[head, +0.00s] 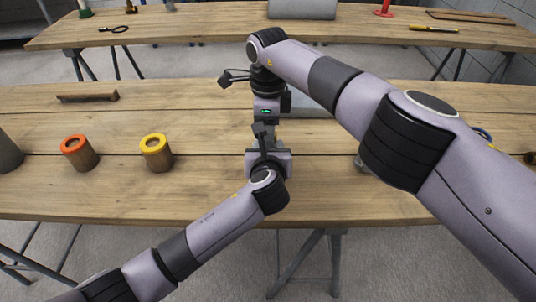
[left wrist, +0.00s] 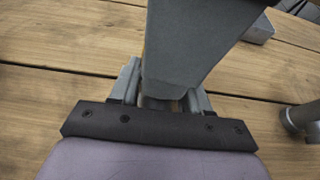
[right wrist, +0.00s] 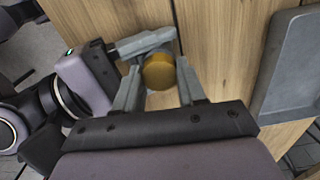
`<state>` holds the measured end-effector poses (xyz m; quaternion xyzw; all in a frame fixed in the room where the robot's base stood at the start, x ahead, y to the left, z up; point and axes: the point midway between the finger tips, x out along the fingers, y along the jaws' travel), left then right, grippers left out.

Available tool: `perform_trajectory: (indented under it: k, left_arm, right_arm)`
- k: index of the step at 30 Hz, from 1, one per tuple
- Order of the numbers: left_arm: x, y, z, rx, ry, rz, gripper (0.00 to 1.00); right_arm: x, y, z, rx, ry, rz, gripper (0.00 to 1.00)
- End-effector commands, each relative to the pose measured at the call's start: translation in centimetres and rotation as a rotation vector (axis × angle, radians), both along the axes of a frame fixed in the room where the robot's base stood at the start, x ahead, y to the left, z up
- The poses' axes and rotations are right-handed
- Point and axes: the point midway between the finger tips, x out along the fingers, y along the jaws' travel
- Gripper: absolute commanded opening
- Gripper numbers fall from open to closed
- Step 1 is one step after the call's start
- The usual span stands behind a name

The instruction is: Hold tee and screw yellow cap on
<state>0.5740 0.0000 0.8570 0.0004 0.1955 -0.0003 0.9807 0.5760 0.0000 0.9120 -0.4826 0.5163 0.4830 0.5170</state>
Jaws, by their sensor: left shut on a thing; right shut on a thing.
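The yellow cap (right wrist: 158,74) shows as a round golden disc between the fingers of my right gripper (right wrist: 160,88), which is shut on it. In the head view my right gripper (head: 275,134) points down over the middle of the table. My left gripper (head: 272,146) comes from the near side at the same spot, and its fingers (right wrist: 145,42) reach beside the cap. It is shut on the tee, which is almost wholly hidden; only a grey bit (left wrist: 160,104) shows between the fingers. I cannot tell whether cap and tee touch.
An orange-rimmed cylinder (head: 80,154) and a yellow-rimmed cylinder (head: 157,156) stand on the wooden table (head: 205,195) to the left. A brown bar (head: 88,97) lies behind them. A grey tray (right wrist: 290,75) lies beyond the grippers. A metal fitting (left wrist: 300,120) is to the right.

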Motion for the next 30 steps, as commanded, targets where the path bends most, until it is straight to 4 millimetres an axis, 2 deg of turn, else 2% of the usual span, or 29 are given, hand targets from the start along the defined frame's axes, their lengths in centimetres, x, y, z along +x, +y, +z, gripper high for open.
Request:
perform_trajectory:
  k: [4, 13, 14, 15, 16, 25, 30]
  left_arm:
    - [0.0, 0.0, 0.0, 0.0, 0.0, 0.001, 0.0]
    - [0.0, 0.1, 0.0, 0.0, 0.0, 0.001, 0.0]
    - [0.0, 0.1, 0.0, 0.0, 0.0, 0.001, 0.0]
    - [0.0, 0.1, 0.0, 0.0, 0.0, 0.001, 0.0]
    - [0.0, 0.1, 0.0, 0.0, 0.0, 0.001, 0.0]
    - [0.0, 0.0, 0.0, 0.0, 0.0, 0.001, 0.0]
    - [0.0, 0.0, 0.0, 0.0, 0.0, 0.001, 0.0]
  right_arm:
    - [-0.1, 0.0, 0.0, -0.001, 0.003, -0.08, 0.04]
    - [-0.1, 0.0, 0.0, -0.001, 0.003, -0.087, 0.04]
    - [-0.1, 0.0, 0.0, -0.001, 0.003, -0.087, 0.5]
    - [-0.1, 0.0, 0.0, -0.001, 0.003, -0.086, 0.63]
    - [-0.1, 0.0, 0.0, -0.001, 0.003, -0.086, 0.66]
    - [0.0, 0.0, 0.1, 0.0, 0.001, -0.085, 0.66]
    - [0.1, 0.0, 1.7, 0.001, -0.003, -0.085, 0.66]
